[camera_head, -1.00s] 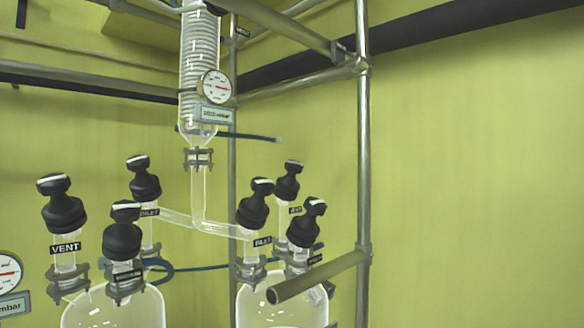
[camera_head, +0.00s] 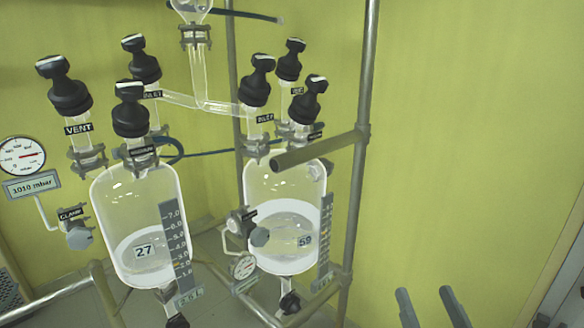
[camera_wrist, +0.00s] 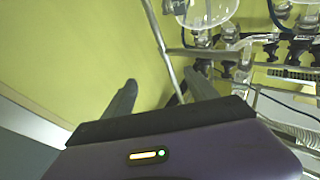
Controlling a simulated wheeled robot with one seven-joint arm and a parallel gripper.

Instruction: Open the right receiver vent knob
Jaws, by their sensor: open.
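The right receiver (camera_head: 262,188) is a glass vessel marked 59 with pale contents. Three black knobs with white-marked tops stand above it: a left one (camera_head: 257,82), a back one (camera_head: 290,62) and a front right one (camera_head: 308,100). The left one's label seems to read INLET. The other two labels are too small to read, so I cannot tell which is the vent knob. My gripper (camera_head: 432,308) is open and empty at the bottom right, well apart from the knobs. Its two spread fingers also show in the wrist view (camera_wrist: 160,94).
The left receiver (camera_head: 110,205), marked 27, has its own knobs, one labelled VENT (camera_head: 68,88). A metal post (camera_head: 362,80) and a horizontal bar (camera_head: 315,149) stand close to the right receiver's knobs. The yellow wall area right of the post is clear.

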